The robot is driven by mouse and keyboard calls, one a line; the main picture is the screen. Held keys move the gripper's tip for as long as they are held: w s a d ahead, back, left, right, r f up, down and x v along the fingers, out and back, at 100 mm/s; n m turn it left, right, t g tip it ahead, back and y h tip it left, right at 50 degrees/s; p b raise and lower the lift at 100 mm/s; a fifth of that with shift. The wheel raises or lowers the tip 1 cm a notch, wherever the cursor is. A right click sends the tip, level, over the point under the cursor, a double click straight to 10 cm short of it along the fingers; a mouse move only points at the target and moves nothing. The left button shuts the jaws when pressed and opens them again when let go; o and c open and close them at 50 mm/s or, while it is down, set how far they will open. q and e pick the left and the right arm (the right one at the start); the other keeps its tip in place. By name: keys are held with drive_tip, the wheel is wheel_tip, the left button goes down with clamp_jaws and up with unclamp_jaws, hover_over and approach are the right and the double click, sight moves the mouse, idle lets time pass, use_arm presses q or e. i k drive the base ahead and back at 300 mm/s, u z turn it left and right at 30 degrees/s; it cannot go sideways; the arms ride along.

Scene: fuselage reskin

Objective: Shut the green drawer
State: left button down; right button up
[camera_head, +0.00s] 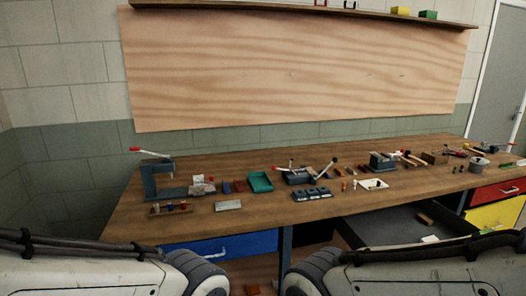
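No green drawer front shows in the head view. A drawer with a dark grey inside (385,232) stands pulled out below the bench, right of centre. Its front is hidden behind my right arm, so I cannot tell its colour. A small brown block (425,219) and a pale piece (430,239) lie in it. A blue drawer (225,245) at the left looks shut. My two arms cross the bottom of the view; both grippers are out of view.
The wooden bench (250,222) carries a press (160,178), a green tray (261,182) and several tools. A red drawer (495,192) and a yellow drawer (495,214) are at the right. A wooden board (290,75) and shelf are behind.

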sight(396, 225)
drive_tip(key=z, duration=1.15)
drive_tip(key=i, duration=0.5)
drive_tip(key=u, duration=0.8)
